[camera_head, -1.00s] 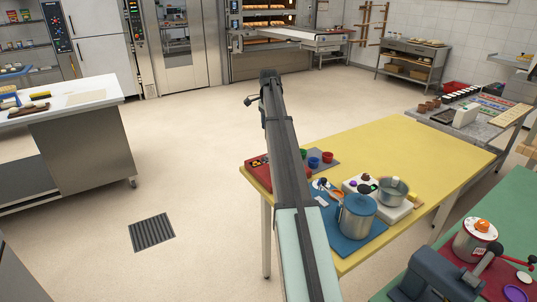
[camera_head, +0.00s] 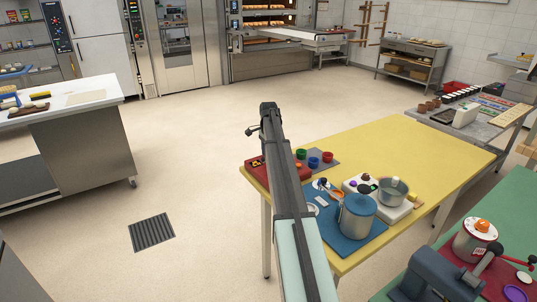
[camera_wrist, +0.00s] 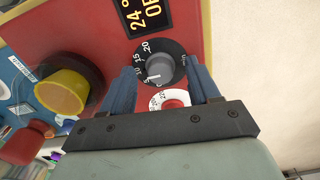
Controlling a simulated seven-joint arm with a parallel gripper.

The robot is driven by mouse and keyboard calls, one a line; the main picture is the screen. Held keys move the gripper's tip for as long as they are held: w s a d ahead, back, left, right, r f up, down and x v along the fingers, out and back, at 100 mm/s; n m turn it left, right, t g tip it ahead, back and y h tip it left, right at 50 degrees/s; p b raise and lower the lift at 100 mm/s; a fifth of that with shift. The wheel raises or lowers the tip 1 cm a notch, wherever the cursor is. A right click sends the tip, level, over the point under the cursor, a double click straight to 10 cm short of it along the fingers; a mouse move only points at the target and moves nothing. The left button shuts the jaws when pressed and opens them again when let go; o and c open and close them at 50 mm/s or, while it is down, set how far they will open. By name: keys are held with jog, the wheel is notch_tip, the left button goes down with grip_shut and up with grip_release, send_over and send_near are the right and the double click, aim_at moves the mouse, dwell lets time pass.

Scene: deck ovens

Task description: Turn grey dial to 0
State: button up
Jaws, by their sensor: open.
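In the wrist view, the grey dial (camera_wrist: 160,68) sits on a black disc with white numbers such as 15 and 20, on a red panel (camera_wrist: 95,22). A light pointer mark shows on the dial's lower left, near the small end of the numbers; the exact setting is hard to read. My gripper (camera_wrist: 159,72) is open, with one blue finger on either side of the dial. I cannot tell whether they touch it. In the head view, the red box (camera_head: 256,168) is partly behind my arm, and the dial is not discernible.
A white dial with a red centre (camera_wrist: 170,99) lies just below the grey dial, between the fingers. A yellow knob (camera_wrist: 62,92) is to the left. A dark display (camera_wrist: 146,15) is above. On the yellow table (camera_head: 400,150) stand a blue-grey pot (camera_head: 357,215) and coloured cups.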

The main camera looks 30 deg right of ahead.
jog(key=shift+f, duration=0.1)
jog(key=shift+c, duration=0.4)
jog(key=c, duration=0.9)
jog(key=shift+c, duration=0.2)
jog(key=n, duration=0.3)
jog(key=shift+n, duration=0.4)
jog(key=n, duration=0.3)
jog(key=shift+n, duration=0.3)
jog(key=n, duration=0.6)
jog(key=shift+n, duration=0.3)
